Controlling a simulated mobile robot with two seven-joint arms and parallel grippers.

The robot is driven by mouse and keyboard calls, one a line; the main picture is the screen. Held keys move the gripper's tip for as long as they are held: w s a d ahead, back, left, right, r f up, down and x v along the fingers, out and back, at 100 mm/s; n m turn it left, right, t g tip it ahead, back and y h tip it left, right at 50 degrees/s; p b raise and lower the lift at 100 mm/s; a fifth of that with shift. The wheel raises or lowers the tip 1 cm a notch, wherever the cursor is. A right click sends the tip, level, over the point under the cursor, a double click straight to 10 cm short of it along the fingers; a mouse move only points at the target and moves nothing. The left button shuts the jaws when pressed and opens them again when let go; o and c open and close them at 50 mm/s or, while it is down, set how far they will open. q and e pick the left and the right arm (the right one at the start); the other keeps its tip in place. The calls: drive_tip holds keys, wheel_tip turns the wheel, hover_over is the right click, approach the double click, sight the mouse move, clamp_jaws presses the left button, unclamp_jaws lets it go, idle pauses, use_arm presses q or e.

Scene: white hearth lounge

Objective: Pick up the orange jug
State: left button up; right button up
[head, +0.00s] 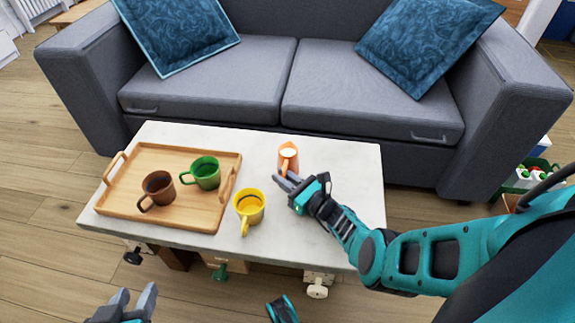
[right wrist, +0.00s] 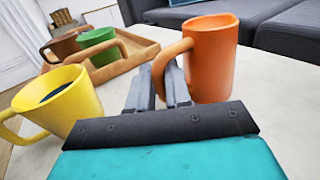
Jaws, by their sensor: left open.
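The orange jug (head: 287,162) stands upright near the back right of the white table (head: 330,215). It also shows in the right wrist view (right wrist: 210,65), with its handle towards my right gripper. My right gripper (head: 285,181) is at the handle. Its fingers (right wrist: 162,85) are close together with the handle between their tips, and they look shut on it. Whether the jug's base is off the table I cannot tell. My left gripper (head: 136,294) is open and empty, low in front of the table.
A yellow mug (head: 250,207) stands on the table left of my right gripper. A wooden tray (head: 125,190) at the left holds a brown mug (head: 158,187) and a green mug (head: 206,173). A grey sofa (head: 340,90) stands behind the table. The table's right end is clear.

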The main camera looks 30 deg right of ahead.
clamp_jaws()
drive_tip(key=shift+r, duration=0.15)
